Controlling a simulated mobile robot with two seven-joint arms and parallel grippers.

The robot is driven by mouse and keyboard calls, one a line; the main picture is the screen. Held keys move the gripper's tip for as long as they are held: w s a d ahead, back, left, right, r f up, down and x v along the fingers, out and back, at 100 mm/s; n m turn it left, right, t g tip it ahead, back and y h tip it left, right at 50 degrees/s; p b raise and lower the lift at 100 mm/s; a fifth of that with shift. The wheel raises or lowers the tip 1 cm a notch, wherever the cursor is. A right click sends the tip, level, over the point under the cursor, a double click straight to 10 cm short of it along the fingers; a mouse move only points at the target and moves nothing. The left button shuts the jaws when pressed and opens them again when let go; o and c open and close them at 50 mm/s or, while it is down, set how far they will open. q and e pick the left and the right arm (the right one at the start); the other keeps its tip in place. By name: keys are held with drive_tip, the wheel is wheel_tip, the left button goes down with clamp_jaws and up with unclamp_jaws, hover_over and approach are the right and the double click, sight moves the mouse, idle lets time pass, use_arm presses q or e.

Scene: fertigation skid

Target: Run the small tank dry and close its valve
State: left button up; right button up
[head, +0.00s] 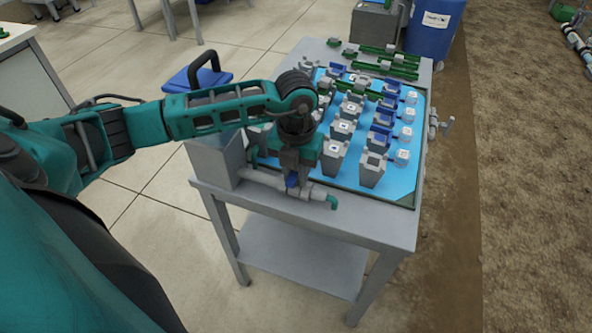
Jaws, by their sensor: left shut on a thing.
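The small tank, a grey box (213,162), stands at the table's near left corner. A grey pipe (262,182) runs right from it along the near edge to a green downturned spout (332,202). A small valve with a blue handle (291,181) sits on this pipe. My left gripper (293,172) points down over the valve and is shut on the blue handle, its fingers partly hiding it. I see no water at the spout, and the inside of the tank is hidden. My right gripper is out of view.
The grey table (310,218) carries a light blue panel (402,186) with several grey blocks, blue parts and clear cups close behind my gripper. A blue drum (435,28) stands beyond the table. A blue lidded box (198,76) is at the left.

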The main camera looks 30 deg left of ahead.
use_arm(q)
clamp_jaws()
drive_tip(key=shift+r+n+p, duration=0.15)
drive_tip(key=shift+n+p, duration=0.4)
drive_tip(key=shift+n, duration=0.55)
drive_tip(key=n+p, duration=0.1)
drive_tip(key=n, duration=0.3)
drive_tip(key=shift+p, duration=0.4)
drive_tip(key=n+p, duration=0.3)
drive_tip(key=n, duration=0.4)
drive_tip(key=shift+p, duration=0.3)
drive_tip(key=shift+n, duration=0.7)
drive_tip(key=n, duration=0.5)
drive_tip(key=o, duration=0.8)
unclamp_jaws()
drive_tip(key=shift+o, duration=0.2)
